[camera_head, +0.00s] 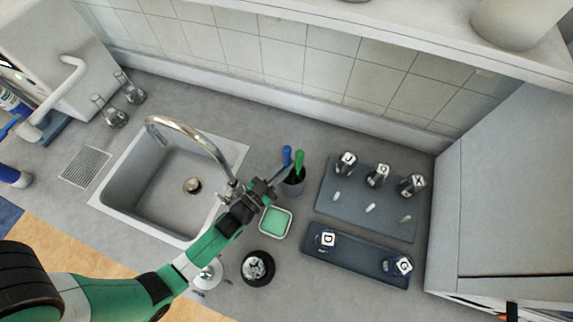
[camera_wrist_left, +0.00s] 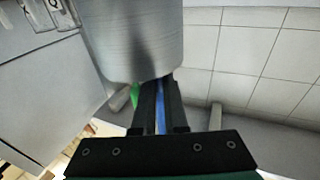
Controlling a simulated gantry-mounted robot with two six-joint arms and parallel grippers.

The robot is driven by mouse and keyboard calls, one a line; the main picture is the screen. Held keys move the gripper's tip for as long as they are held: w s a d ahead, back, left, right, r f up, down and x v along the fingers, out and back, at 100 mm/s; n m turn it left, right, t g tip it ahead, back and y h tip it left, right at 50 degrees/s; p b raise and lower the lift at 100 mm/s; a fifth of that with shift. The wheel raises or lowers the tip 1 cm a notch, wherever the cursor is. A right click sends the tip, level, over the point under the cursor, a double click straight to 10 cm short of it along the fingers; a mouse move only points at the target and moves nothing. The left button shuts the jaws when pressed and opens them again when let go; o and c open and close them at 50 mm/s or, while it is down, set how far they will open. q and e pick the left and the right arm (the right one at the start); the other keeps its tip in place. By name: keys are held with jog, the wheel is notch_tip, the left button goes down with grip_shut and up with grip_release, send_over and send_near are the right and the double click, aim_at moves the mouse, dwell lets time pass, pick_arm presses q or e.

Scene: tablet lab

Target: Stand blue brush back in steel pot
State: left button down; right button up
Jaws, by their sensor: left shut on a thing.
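The steel pot (camera_head: 295,188) stands on the counter right of the sink. It also fills the top of the left wrist view (camera_wrist_left: 130,40), close up. My left gripper (camera_head: 283,173) reaches the pot's left rim and is shut on the blue brush (camera_head: 286,154). A blue strip shows between the fingers in the left wrist view (camera_wrist_left: 161,115). The brush's top end points upward above the fingers. Its lower part is hidden by the fingers and pot, so I cannot tell how deep it sits. The green brush (camera_head: 299,159) stands in the pot beside it. My right gripper is not in view.
A sink (camera_head: 160,190) with a curved tap (camera_head: 190,130) lies left. A green sponge dish (camera_head: 275,221) and black round holder (camera_head: 257,268) are in front of the pot. A grey rack (camera_head: 340,205) and blue-grey tray (camera_head: 350,260) hold lettered bottles at right.

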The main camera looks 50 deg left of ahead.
pick_arm(q)
jog(key=c, duration=1.2)
grip_release()
jog(key=shift+f, duration=0.1)
jog(key=shift+c, duration=0.2)
jog(key=shift+s, duration=0.25)
jog(key=s+d, duration=0.1)
jog(key=s, duration=1)
jog(key=shift+s+d+f, duration=0.15)
jog(key=shift+s+f, duration=0.05)
jog(key=shift+f, duration=0.25)
